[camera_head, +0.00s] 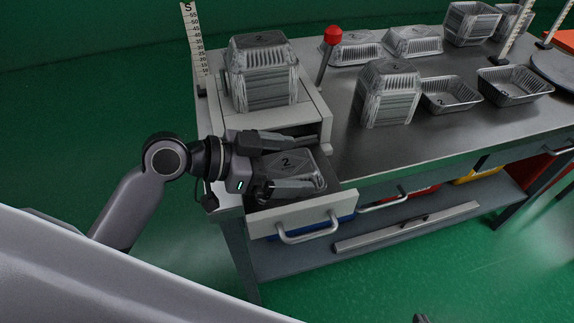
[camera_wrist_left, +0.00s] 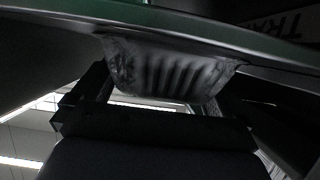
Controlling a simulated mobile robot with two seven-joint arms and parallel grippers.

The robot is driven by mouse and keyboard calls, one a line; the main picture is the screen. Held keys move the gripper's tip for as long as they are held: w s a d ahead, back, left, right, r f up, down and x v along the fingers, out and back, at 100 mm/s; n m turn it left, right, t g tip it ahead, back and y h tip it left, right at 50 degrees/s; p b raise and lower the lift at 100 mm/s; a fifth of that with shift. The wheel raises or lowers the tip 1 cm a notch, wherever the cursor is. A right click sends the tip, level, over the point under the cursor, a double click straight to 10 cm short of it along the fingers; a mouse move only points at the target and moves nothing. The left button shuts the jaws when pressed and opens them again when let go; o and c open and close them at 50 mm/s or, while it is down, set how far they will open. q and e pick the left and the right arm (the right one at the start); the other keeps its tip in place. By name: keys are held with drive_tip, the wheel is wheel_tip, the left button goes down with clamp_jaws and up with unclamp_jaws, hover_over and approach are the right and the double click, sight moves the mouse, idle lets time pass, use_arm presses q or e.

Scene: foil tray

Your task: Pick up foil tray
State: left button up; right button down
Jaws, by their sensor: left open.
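A foil tray (camera_head: 300,165) marked "2" lies upside down in the open drawer at the front left of the bench. My left gripper (camera_head: 311,164) is open, with one finger on the far side of the tray and one on the near side. In the left wrist view the tray's ribbed wall (camera_wrist_left: 175,70) shows between the two fingers (camera_wrist_left: 155,100). I cannot tell whether the fingers touch it. My right gripper is not visible.
The open drawer (camera_head: 335,205) has a front handle. A stack of foil trays (camera_head: 262,75) stands on the cabinet behind, near a red-knobbed lever (camera_head: 333,36). Another stack (camera_head: 388,95) and several loose trays stand on the bench (camera_head: 450,130). A small grey part shows at the bottom edge.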

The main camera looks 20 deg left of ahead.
use_arm(q)
drive_tip(key=c, duration=0.9)
